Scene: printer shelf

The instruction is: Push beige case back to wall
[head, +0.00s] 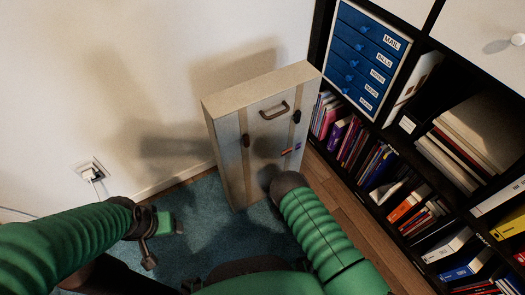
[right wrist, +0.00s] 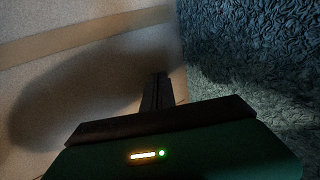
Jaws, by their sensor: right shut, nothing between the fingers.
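The beige case (head: 264,125) stands upright on the blue carpet in the head view, its handle and latches facing me. A shadowed gap shows between it and the white wall on the left. My right arm reaches to its lower front. In the right wrist view my right gripper (right wrist: 160,80) is shut and empty, its fingertips close to the case's face (right wrist: 90,75). I cannot tell if they touch. My left gripper (head: 160,240) hangs over the carpet left of the case, apart from it; its jaw opening is unclear.
A black shelf with books and binders (head: 375,180) stands right of the case, with a blue drawer unit (head: 355,60) in it. A wall socket with a white plug (head: 92,173) is at the left. Blue carpet (head: 195,225) lies clear left of the case.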

